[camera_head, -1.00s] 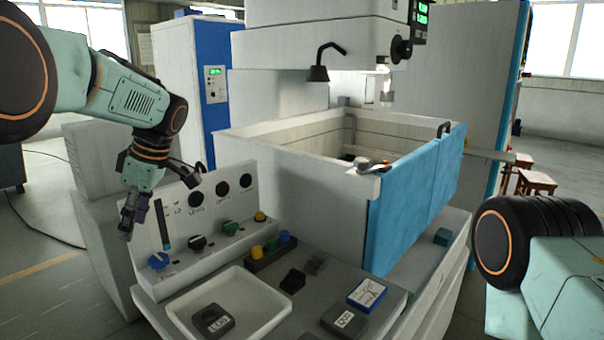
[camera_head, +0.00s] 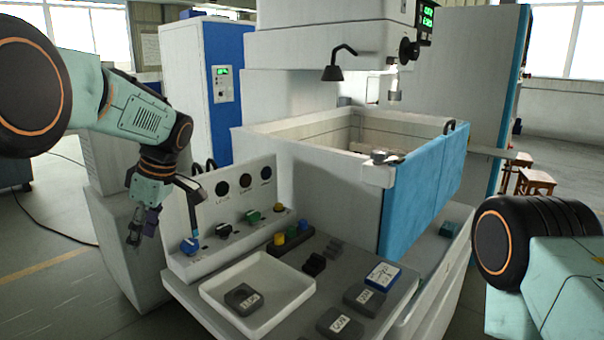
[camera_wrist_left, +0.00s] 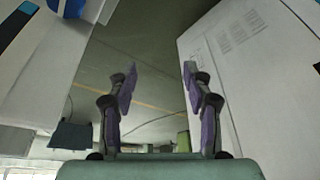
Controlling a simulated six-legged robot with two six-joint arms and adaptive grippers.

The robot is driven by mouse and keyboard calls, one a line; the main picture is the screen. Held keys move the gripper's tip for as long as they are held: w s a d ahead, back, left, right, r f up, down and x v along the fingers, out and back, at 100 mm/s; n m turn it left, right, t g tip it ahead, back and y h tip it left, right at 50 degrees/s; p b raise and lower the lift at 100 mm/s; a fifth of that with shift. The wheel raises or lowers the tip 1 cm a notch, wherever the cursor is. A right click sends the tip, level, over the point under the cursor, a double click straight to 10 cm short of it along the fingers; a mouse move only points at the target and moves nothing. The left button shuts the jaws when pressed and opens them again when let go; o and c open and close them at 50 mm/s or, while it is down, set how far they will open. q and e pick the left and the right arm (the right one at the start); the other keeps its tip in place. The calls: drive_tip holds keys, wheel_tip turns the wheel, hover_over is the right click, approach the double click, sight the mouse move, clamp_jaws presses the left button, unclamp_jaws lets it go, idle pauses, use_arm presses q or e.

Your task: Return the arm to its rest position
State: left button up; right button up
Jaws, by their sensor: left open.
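My left arm comes in from the left in the head view. Its gripper (camera_head: 143,226) hangs downward beside the left end of the control panel (camera_head: 232,254), apart from it. In the left wrist view the two purple-padded fingers (camera_wrist_left: 160,88) stand apart with nothing between them, and floor shows through the gap. My right arm shows only in part at the right edge of the head view; its gripper is out of view.
A white tray (camera_head: 292,304) holds a dark labelled block (camera_head: 243,299). Grey labelled blocks and a blue-white box (camera_head: 383,276) lie on the bench. The blue-fronted tank (camera_head: 425,190) stands behind. Open floor (camera_head: 40,240) lies at left.

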use_arm(q)
drive_tip(key=s+d+f+m+h+b, duration=0.1)
drive_tip(key=s+d+f+m, duration=0.3)
drive_tip(key=f, duration=0.7)
drive_tip(key=s+f+m+h+b, duration=0.1)
drive_tip(key=s+f+m, duration=0.1)
drive_tip(key=s+f, duration=0.65)
drive_tip(key=s+d+f+m+h+b, duration=0.1)
drive_tip(key=s+d+f+m+h, duration=0.2)
drive_tip(key=f, duration=1)
drive_tip(key=s+f+m+b, duration=0.2)
drive_tip(key=s+f+m, duration=0.2)
drive_tip(key=s, duration=0.9)
drive_tip(key=s+d+f+m+b, duration=0.1)
drive_tip(key=s+f+m, duration=0.3)
drive_tip(key=s, duration=0.9)
drive_tip(key=shift+d+f+m+y+b, duration=0.2)
drive_tip(key=shift+m+y+b, duration=0.1)
drive_tip(key=shift+y+b, duration=0.1)
